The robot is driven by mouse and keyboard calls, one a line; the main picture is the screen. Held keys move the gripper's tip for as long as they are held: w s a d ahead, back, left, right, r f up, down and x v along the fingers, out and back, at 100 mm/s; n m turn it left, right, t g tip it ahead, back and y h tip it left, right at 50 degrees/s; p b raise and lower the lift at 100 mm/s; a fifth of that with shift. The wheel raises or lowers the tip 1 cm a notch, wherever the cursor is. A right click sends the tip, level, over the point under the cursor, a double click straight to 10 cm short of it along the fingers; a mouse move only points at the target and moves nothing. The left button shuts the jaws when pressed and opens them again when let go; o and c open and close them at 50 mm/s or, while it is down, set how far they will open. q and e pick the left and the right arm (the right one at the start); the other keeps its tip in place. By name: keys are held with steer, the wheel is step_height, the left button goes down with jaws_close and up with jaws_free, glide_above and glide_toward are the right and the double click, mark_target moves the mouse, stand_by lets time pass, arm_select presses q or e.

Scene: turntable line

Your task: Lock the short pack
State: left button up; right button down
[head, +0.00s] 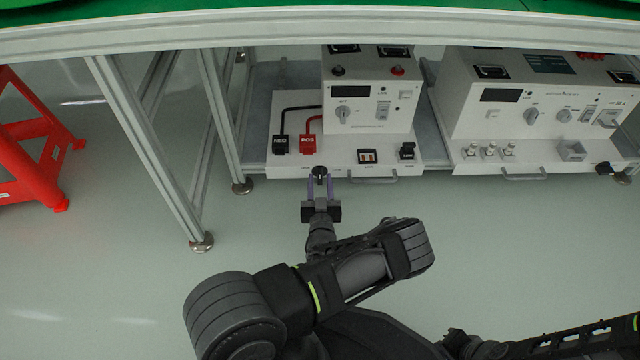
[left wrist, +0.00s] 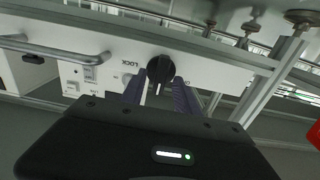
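A black round knob (head: 320,171) sits on the front face of the low white base of the left unit. In the left wrist view the knob (left wrist: 160,69) has a white line below it and the word LOCK printed to its left. My left gripper (head: 320,186) faces it with its two purple fingers apart, one on each side of the knob. The left wrist view shows the same fingers (left wrist: 160,95) flanking the knob; firm contact cannot be made out. My right arm comes in at the lower right, with its gripper end not clear at the picture's edge.
The left unit carries NEG (head: 280,144) and POS (head: 307,145) connectors, a rocker switch (head: 368,156) and a front handle (head: 373,179). A second white unit (head: 545,110) stands to the right. Table legs (head: 150,150) and a red stand (head: 30,150) are left. The floor in front is clear.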

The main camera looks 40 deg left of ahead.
arm_select(q)
steer(key=shift+w+a, duration=0.15)
steer(key=shift+w, duration=0.05)
jaws_close()
stand_by(0.3)
